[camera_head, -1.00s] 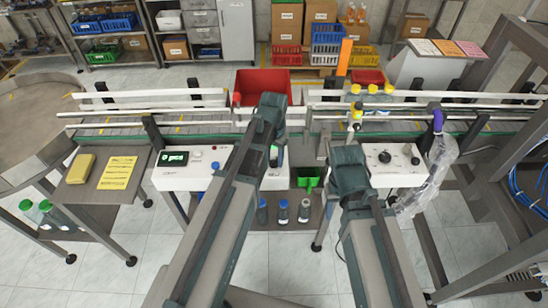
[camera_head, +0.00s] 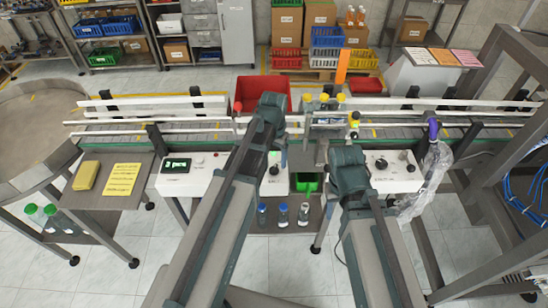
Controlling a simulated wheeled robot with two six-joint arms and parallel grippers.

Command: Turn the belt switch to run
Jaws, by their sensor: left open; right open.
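A white control box (camera_head: 397,178) on the right of the conveyor front carries a dark round knob (camera_head: 381,163) and a smaller dark control. Another white panel, partly behind my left arm, has a green-lit display (camera_head: 177,164) and a dark knob (camera_head: 274,171) near a green light. I cannot tell which knob is the belt switch or read its setting. My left arm reaches up over this panel, and my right arm ends at the left edge of the right box. The jaws of both grippers are hidden behind the arms.
Yellow-capped bottles (camera_head: 323,99) stand on the conveyor (camera_head: 215,136). A red bin (camera_head: 262,92) is behind it. A clear bag (camera_head: 436,172) hangs beside the right box.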

